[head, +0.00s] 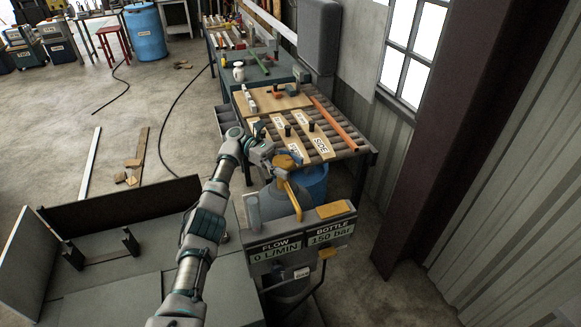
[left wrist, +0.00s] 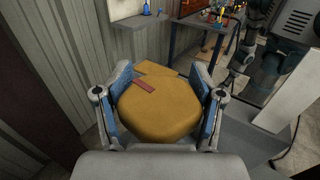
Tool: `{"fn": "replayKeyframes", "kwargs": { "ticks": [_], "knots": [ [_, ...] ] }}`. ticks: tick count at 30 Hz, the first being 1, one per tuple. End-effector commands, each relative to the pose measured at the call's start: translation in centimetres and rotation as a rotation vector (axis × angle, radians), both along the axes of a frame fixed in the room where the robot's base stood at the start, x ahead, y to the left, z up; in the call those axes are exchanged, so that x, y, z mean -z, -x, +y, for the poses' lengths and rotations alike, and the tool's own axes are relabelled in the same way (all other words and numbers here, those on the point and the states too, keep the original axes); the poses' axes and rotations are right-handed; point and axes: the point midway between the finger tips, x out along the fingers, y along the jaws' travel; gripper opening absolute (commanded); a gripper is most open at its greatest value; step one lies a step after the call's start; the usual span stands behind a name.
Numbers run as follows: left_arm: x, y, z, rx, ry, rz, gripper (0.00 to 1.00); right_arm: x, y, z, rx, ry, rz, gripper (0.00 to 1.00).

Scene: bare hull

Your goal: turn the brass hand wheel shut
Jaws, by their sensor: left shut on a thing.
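The brass hand wheel (left wrist: 160,105) fills the middle of the left wrist view, a thick rounded knob with a dark red mark on its top. My left gripper (left wrist: 162,100) is shut on it, with a finger against each side. In the head view my left gripper (head: 272,158) is at the wheel (head: 289,160), on top of the grey gas bottle, and partly hides it. A panel (head: 300,240) in front reads FLOW 0 L/MIN and BOTTLE 150 bar. My right gripper is not in view.
A yellow bar (head: 291,195) runs from below the wheel toward the panel. A blue bin (head: 315,182) stands close behind. A roller table (head: 345,140) with labelled boards is beyond, and a dark steel column (head: 425,150) rises at the right. Open floor (head: 110,110) lies at the left.

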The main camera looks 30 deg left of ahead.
Motion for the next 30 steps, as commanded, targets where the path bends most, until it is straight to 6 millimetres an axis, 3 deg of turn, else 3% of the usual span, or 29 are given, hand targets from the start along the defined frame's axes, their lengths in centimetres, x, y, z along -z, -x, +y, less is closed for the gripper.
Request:
{"fn": "replayKeyframes", "kwargs": {
  "ticks": [15,16,18,30],
  "knots": [
    [-0.54,-0.07,0.08,-0.003,0.007,-0.008,0.33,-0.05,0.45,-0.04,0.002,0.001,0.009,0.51],
    [-0.54,-0.07,0.08,-0.003,0.007,-0.008,0.7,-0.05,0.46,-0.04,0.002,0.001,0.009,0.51],
    [-0.48,-0.07,0.07,-0.003,0.006,-0.007,0.83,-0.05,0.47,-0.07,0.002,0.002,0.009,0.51],
    [-0.94,-0.02,-0.02,0.001,0.001,-0.004,0.83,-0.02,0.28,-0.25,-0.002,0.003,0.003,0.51]
  ]
}}
